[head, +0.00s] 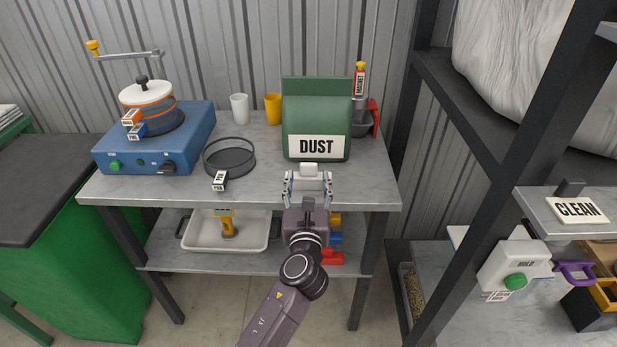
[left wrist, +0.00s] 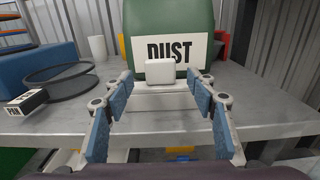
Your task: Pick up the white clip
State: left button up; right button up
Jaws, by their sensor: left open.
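The white clip (head: 309,169) is a small pale block at the foot of the green DUST bag (head: 316,112), near the table's front edge. In the left wrist view, the white clip (left wrist: 160,70) shows in front of the bag's label, with a wider pale strip below it. My left gripper (head: 308,178) is open, its two blue-padded fingers pointing toward the bag. In the left wrist view, my left gripper (left wrist: 165,88) has one finger on each side of the clip, with gaps at both sides. I cannot tell whether the clip lies between the tips or just beyond them. My right gripper is not in view.
A white tray (head: 196,240) is on the shelf below. A dark rack (head: 490,150) stands right.

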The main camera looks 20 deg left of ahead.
aim_at(308, 171)
pick_arm(q)
jog(key=x, duration=0.4)
jog(key=shift+w, duration=0.3)
jog(key=shift+c, duration=0.3)
jog(key=c, duration=1.2)
jog(key=shift+r, duration=0.1)
